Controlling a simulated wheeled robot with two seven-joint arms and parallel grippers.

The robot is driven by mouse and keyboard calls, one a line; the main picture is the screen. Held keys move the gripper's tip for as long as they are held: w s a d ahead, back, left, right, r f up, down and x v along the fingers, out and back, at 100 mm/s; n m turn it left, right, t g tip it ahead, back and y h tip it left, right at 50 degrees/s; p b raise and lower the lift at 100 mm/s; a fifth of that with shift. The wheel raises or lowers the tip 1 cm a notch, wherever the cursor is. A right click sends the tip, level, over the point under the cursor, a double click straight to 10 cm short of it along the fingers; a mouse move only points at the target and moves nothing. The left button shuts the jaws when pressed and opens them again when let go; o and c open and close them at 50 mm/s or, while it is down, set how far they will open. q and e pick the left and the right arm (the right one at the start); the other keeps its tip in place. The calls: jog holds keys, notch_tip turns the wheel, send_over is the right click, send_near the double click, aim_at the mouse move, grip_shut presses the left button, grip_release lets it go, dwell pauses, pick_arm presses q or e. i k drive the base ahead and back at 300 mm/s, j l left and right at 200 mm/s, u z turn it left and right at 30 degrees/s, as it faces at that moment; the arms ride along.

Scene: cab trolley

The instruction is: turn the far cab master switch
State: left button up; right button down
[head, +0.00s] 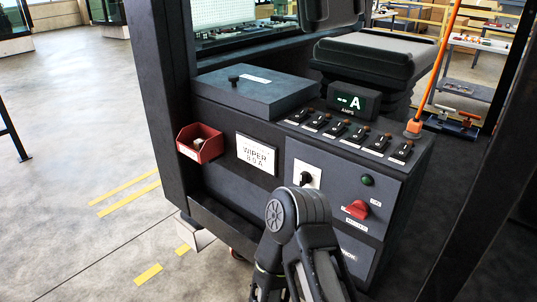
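A red rotary switch (357,209) sits on the dark front panel of the cab console (335,170), at the lower right of that panel. A small label below it seems to read MASTER, and its knob appears tilted. A black knob or key (306,179) on a white plate sits to its left on the same panel. One of my arms rises from the bottom centre with its round joint in front of the panel, left of the red switch. Neither gripper's fingertips can be seen.
A green lamp (367,180) is above the red switch. A row of black rocker switches (342,129) and an amps display (353,102) are on top. A red bin (199,143) hangs at the left. A dark cab post (163,90) stands left; an orange lever (436,70) stands right.

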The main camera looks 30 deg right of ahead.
aim_at(359, 209)
jog(key=z, duration=1.65)
